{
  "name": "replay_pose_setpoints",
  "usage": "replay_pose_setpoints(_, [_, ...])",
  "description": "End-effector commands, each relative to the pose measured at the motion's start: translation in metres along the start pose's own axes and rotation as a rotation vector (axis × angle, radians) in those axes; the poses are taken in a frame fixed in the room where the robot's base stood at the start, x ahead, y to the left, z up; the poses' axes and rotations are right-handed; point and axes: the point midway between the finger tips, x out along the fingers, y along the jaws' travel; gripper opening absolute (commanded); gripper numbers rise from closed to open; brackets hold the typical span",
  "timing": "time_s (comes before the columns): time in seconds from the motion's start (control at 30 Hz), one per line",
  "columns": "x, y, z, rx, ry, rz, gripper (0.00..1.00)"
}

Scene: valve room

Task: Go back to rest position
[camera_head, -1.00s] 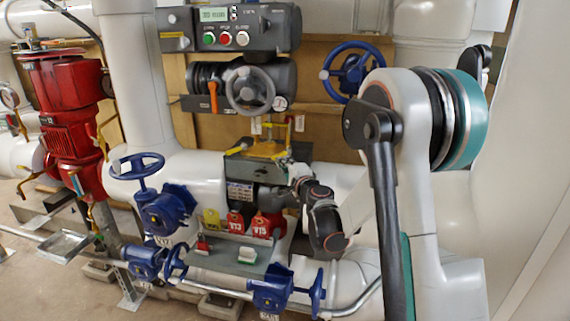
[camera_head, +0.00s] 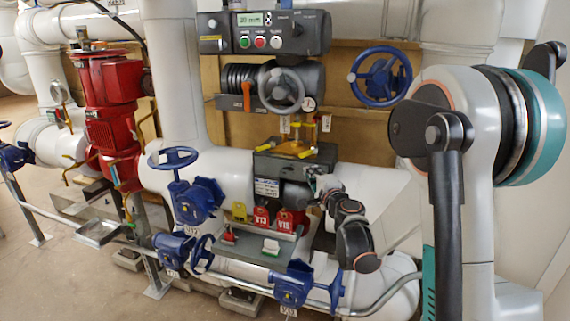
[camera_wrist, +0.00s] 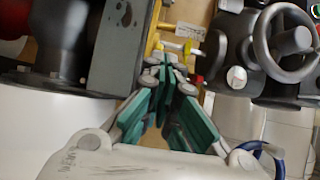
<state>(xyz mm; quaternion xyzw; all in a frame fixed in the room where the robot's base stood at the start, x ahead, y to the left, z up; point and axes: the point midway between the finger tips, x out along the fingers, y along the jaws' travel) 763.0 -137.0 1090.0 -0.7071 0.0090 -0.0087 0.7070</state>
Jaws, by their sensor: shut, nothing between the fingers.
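My gripper (camera_wrist: 172,80) is shut and empty in the wrist view, its green-padded fingers together. In the head view, my gripper (camera_head: 314,178) is small and partly lost against the wrist. It is near the right side of a grey box (camera_head: 268,165) topped with a brass and yellow fitting (camera_head: 297,148). In the wrist view, the fingers are in front of the grey box (camera_wrist: 122,40) and the yellow-handled part (camera_wrist: 182,47). I cannot tell whether they touch anything. My arm reaches in from the right, bent at the elbow.
A grey tray (camera_head: 245,250), blue valves (camera_head: 197,200) and white pipes surround the arm's lower side. A blue handwheel (camera_head: 381,77) and control panel (camera_head: 263,32) are behind. Floor shows at left.

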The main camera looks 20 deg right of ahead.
Motion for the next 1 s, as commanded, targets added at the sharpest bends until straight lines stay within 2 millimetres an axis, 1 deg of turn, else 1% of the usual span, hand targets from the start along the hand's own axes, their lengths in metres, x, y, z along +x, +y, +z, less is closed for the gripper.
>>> replay_pose_setpoints(0.13, [-0.001, -0.003, 0.003, -0.01, -0.007, 0.002, 0.0])
replay_pose_setpoints(0.23, [-0.007, -0.012, 0.017, -0.054, -0.038, 0.014, 0.0])
replay_pose_setpoints(0.37, [-0.026, -0.032, 0.05, -0.169, -0.116, 0.046, 0.0])
replay_pose_setpoints(0.4, [-0.033, -0.038, 0.062, -0.211, -0.145, 0.059, 0.0])
replay_pose_setpoints(0.47, [-0.046, -0.045, 0.079, -0.277, -0.19, 0.08, 0.0])
replay_pose_setpoints(0.6, [-0.08, -0.056, 0.115, -0.429, -0.288, 0.134, 0.0])
replay_pose_setpoints(0.67, [-0.097, -0.057, 0.127, -0.493, -0.329, 0.159, 0.0])
replay_pose_setpoints(0.7, [-0.108, -0.058, 0.136, -0.535, -0.357, 0.177, 0.0])
replay_pose_setpoints(0.77, [-0.126, -0.058, 0.147, -0.599, -0.397, 0.204, 0.0])
replay_pose_setpoints(0.87, [-0.158, -0.054, 0.161, -0.705, -0.46, 0.253, 0.0])
replay_pose_setpoints(0.9, [-0.171, -0.052, 0.166, -0.748, -0.484, 0.274, 0.0])
replay_pose_setpoints(0.97, [-0.192, -0.047, 0.171, -0.812, -0.519, 0.306, 0.0])
replay_pose_setpoints(1.0, [-0.206, -0.044, 0.173, -0.854, -0.542, 0.329, 0.0])
